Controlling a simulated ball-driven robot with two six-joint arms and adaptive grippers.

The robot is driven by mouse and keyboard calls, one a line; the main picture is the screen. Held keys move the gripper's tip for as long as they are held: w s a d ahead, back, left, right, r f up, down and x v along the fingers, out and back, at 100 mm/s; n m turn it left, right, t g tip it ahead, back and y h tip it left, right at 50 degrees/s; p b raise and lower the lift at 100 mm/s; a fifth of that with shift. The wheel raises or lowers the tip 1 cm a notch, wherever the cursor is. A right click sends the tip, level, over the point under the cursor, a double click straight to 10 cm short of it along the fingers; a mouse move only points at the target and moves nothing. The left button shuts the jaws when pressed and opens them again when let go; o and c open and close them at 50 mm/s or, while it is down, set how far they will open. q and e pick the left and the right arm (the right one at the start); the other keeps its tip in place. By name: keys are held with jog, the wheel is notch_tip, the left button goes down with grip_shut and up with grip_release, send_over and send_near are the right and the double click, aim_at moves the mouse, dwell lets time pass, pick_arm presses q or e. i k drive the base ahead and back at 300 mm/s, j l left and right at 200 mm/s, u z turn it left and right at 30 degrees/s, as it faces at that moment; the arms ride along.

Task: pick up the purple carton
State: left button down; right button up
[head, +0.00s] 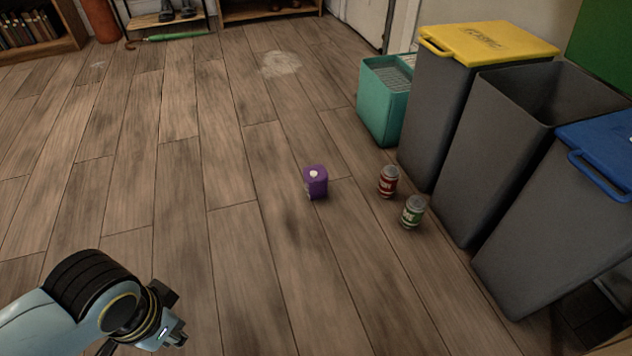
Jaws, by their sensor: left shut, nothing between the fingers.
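The purple carton (316,182) stands on the wooden floor near the middle of the head view. It is small and boxy, with a pale round cap on top. My left gripper (176,338) is at the lower left, shut and empty, well apart from the carton, which lies up and to the right of it in the picture. Part of the left gripper is cut off or hidden by its own wrist. My right gripper is not in view.
The floor (170,190) left of the carton is clear.

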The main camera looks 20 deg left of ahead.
aim_at(317, 188)
jog(key=i+j, duration=0.25)
jog(key=j, duration=0.15)
jog(key=i+j, duration=0.2)
jog(key=j, duration=0.25)
jog(key=i+j+u, duration=0.1)
jog(key=i+j, duration=0.15)
jog(key=j, duration=0.15)
jog(key=i+j, duration=0.25)
jog(key=j, duration=0.2)
jog(key=i+j, duration=0.2)
jog(key=j, duration=0.2)
